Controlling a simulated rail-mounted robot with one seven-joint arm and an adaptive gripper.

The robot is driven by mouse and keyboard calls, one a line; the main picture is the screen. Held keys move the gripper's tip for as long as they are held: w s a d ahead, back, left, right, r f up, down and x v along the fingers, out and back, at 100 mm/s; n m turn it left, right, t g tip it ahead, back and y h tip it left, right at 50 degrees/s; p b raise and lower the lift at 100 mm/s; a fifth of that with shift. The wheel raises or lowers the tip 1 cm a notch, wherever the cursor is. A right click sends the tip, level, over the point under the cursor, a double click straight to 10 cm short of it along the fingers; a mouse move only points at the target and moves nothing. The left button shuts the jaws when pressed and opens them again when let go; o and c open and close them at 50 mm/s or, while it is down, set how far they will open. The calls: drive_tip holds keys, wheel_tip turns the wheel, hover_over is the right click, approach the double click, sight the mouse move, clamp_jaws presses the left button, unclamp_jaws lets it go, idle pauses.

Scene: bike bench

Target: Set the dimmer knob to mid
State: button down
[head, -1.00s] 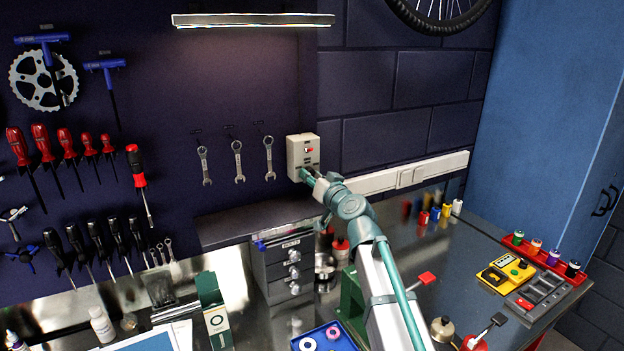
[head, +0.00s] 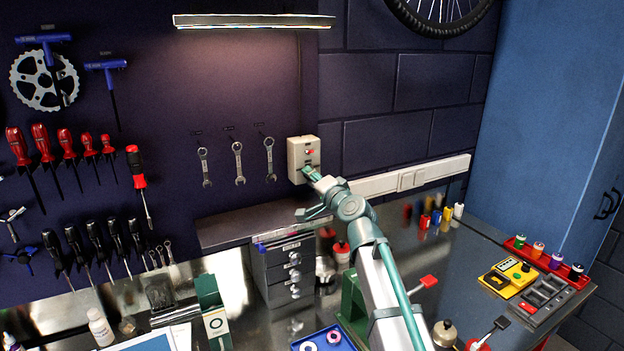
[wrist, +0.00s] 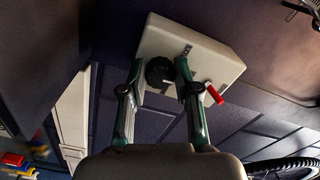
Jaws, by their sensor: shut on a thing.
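The dimmer knob (wrist: 159,72) is a round black knob on a pale wall box (head: 296,150). In the wrist view the box (wrist: 212,50) fills the upper middle, with a red toggle (wrist: 214,93) right of the knob. My gripper (wrist: 159,68) has one finger on each side of the knob and is shut on it. A small pale mark shows on the knob, but its setting is too small to read. In the head view my gripper (head: 308,173) covers the lower part of the box and hides the knob.
A lit strip lamp (head: 254,20) hangs above. Several wrenches (head: 239,162) hang just left of the box, and a white wall rail (head: 385,184) runs to its right. A drawer cabinet (head: 283,268) stands below on the bench.

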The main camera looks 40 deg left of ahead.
drive_tip(key=shift+m, duration=0.5)
drive_tip(key=c, duration=0.8)
unclamp_jaws()
drive_tip(key=shift+c, duration=0.2)
drive_tip(key=shift+d, duration=0.1)
drive_tip(key=v, duration=1.2)
